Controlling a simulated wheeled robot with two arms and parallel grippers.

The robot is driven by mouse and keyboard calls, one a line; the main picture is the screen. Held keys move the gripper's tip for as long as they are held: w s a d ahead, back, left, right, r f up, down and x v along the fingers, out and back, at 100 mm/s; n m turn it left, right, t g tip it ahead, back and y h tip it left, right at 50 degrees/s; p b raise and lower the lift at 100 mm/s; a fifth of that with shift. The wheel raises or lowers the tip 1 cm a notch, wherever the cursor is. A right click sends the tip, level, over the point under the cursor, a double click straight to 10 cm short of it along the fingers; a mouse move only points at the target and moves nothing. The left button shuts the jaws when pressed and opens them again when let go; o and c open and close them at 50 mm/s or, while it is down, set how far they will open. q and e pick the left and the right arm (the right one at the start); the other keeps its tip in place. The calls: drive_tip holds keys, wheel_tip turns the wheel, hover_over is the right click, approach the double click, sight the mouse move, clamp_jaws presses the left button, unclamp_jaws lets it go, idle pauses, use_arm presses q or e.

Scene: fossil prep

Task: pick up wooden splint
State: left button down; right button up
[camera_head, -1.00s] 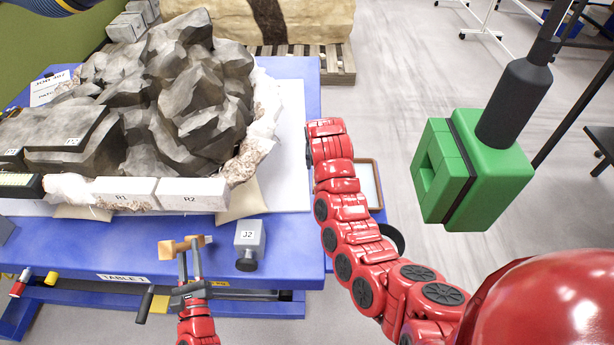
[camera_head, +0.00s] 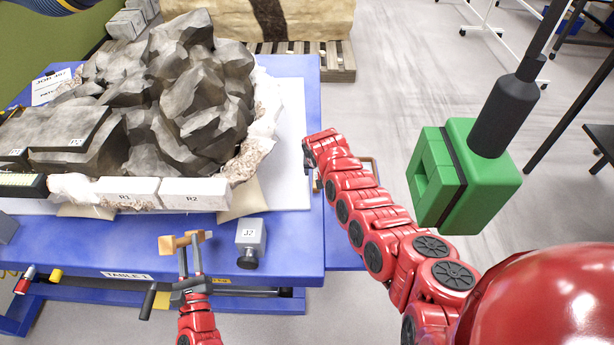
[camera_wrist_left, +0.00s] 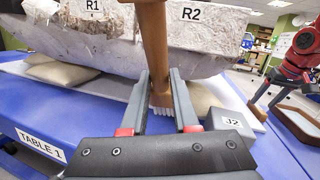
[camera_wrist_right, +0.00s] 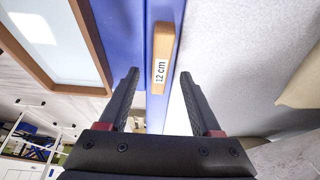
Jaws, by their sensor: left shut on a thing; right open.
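The wooden splint (camera_wrist_right: 162,48), a tan bar labelled 12 cm, lies on the blue table's edge strip in the right wrist view. My right gripper (camera_wrist_right: 158,80) is open, and the splint appears between and beyond its fingertips, with no grip on it. In the head view the right arm's red links hide the splint, and the right gripper's fingers are hardly visible. My left gripper (camera_head: 189,254) is shut on a brush (camera_head: 182,243) with a wooden handle; its pale bristles (camera_wrist_left: 161,99) show in the left wrist view.
Block J2 (camera_head: 250,234) stands near the front edge. A wood-framed tray (camera_wrist_right: 88,45) lies left of the splint. A green device (camera_head: 465,178) hangs at right.

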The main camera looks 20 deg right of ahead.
sight(316, 177)
drive_tip(key=shift+w+f, duration=0.1)
drive_tip(key=shift+f, duration=0.1)
drive_tip(key=shift+w+f+b, duration=0.2)
drive_tip(key=shift+f+b, duration=0.45)
drive_tip(key=shift+f, duration=0.05)
drive_tip(key=shift+w+d+f+b, duration=0.15)
drive_tip(key=shift+w+f+b, duration=0.15)
drive_tip(key=shift+f, duration=0.1)
use_arm(q)
drive_tip(key=shift+f, duration=0.95)
use_arm(e)
drive_tip(key=shift+s, duration=0.1)
drive_tip(key=shift+r, duration=0.1)
clamp_jaws()
